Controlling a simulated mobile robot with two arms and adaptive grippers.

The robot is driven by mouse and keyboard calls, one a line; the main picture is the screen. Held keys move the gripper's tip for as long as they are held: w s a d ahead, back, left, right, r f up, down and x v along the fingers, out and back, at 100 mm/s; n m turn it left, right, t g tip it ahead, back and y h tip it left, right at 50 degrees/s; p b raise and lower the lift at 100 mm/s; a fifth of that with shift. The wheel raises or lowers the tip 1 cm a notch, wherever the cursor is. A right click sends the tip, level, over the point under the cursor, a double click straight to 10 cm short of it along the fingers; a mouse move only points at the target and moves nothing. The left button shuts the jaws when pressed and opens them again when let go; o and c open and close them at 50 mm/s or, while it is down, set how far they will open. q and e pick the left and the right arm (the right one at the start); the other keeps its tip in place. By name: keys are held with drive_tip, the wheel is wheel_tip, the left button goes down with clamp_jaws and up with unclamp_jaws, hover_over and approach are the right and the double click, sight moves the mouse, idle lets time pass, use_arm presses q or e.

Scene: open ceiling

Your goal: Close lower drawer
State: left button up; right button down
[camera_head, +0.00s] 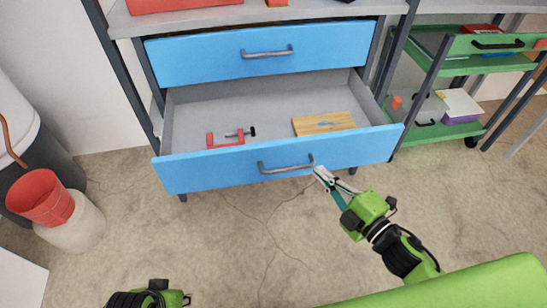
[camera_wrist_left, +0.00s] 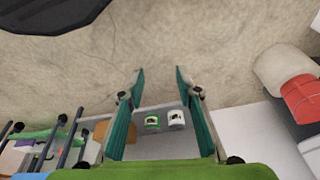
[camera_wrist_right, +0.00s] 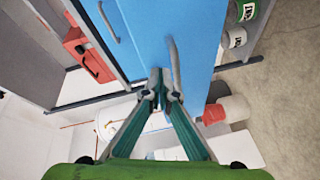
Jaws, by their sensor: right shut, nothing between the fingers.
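The lower drawer (camera_head: 282,168) is blue-fronted and pulled well out below the upper blue drawer (camera_head: 265,54). Inside it lie a red clamp (camera_head: 226,140) and a wooden board (camera_head: 323,123). Its grey bar handle (camera_head: 286,168) also shows in the right wrist view (camera_wrist_right: 175,62). My right gripper (camera_head: 318,172) is shut and empty, with its tips close to the handle's right end; I cannot tell whether they touch. It also shows in the right wrist view (camera_wrist_right: 164,82). My left gripper (camera_wrist_left: 159,72) is open and empty over the floor, away from the drawer front.
A green cart (camera_head: 435,130) with several items stands right of the drawer unit. A red bucket (camera_head: 40,198) sits at the left by a dark bin (camera_head: 35,150). The left wrist view shows a green can (camera_wrist_left: 152,122) and a white can (camera_wrist_left: 176,118). Floor in front is clear.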

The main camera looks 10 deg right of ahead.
drive_tip(key=s+a+r+n+g+y, duration=0.2)
drive_tip(key=s+a+n+g+y, duration=0.1)
drive_tip(key=s+a+n+y, duration=0.4)
drive_tip(key=n, duration=0.1)
approach(255, 149)
drive_tip(key=shift+h, duration=0.3)
drive_tip(key=x, duration=0.5)
drive_tip(key=shift+s+a+r, duration=0.1)
drive_tip(key=shift+s+a, duration=0.3)
use_arm(q)
drive_tip(key=shift+s+r, duration=0.1)
drive_tip(key=shift+r, duration=0.5)
use_arm(e)
drive_tip(key=shift+w, duration=0.6)
